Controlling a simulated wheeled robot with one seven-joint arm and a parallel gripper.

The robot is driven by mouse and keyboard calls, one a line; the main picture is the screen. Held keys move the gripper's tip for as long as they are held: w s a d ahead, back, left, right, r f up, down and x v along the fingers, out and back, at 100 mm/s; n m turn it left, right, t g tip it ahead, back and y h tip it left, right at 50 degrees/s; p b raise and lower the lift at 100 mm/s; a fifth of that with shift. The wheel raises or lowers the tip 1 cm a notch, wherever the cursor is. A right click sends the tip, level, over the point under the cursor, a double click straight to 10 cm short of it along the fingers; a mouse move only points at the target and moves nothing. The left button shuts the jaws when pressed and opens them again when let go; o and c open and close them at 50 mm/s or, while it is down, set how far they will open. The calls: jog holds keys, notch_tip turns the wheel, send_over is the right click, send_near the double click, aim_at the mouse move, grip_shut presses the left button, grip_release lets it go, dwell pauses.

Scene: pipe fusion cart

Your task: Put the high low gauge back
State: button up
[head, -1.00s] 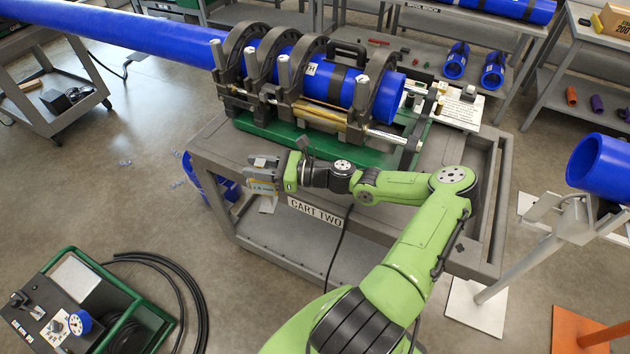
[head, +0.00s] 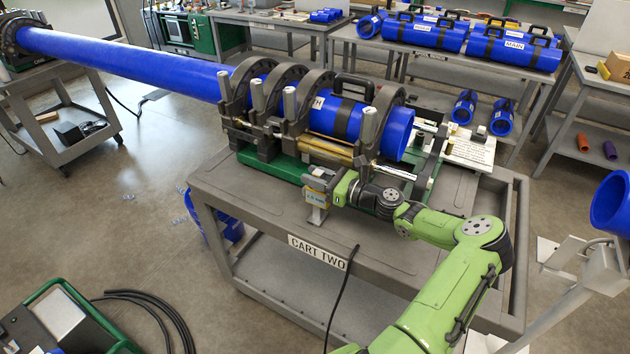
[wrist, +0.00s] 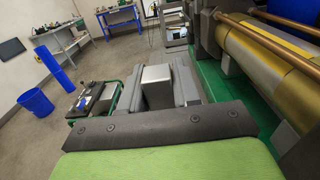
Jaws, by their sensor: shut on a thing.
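My gripper (head: 322,184) is shut on a small grey metal piece, which I take to be the high low gauge (head: 317,213). A yellow-edged label shows at the grip, and a flat grey part hangs below it. They are above the cart top, in front of the clamp machine. In the wrist view, a grey block (wrist: 157,88) sits between the two dark fingers; the rest of it is hidden. A white board (head: 468,151) with printed text and small items lies at the right of the clamp machine. I cannot make out a marked place for the gauge.
The clamp machine (head: 262,102) holds a long blue pipe (head: 130,60) on the cart (head: 250,205). The cart's front top is mostly clear. A blue pipe on a stand (head: 612,203) is at the right. A spool bench (head: 430,62) stands behind.

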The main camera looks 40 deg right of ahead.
jog(key=o, duration=1)
jog(key=p+v, duration=0.1)
jog(key=v, duration=1.1)
jog(key=w+a+n+g, duration=0.3)
jog(key=a+n+g, duration=1.1)
jog(key=a, duration=0.7)
jog(key=s+a+r+n+t+h, duration=0.1)
jog(key=s+a+r+n+h, duration=0.2)
jog(key=s+a+r+n, duration=0.3)
jog(key=s+a+r+n+t+h, duration=0.1)
jog(key=s+a+r+n+h, duration=0.2)
jog(key=s+n, duration=0.9)
jog(key=a+r, duration=0.3)
jog(key=r, duration=0.2)
jog(key=shift+s+a+t, duration=0.15)
jog(key=shift+s+t, duration=0.15)
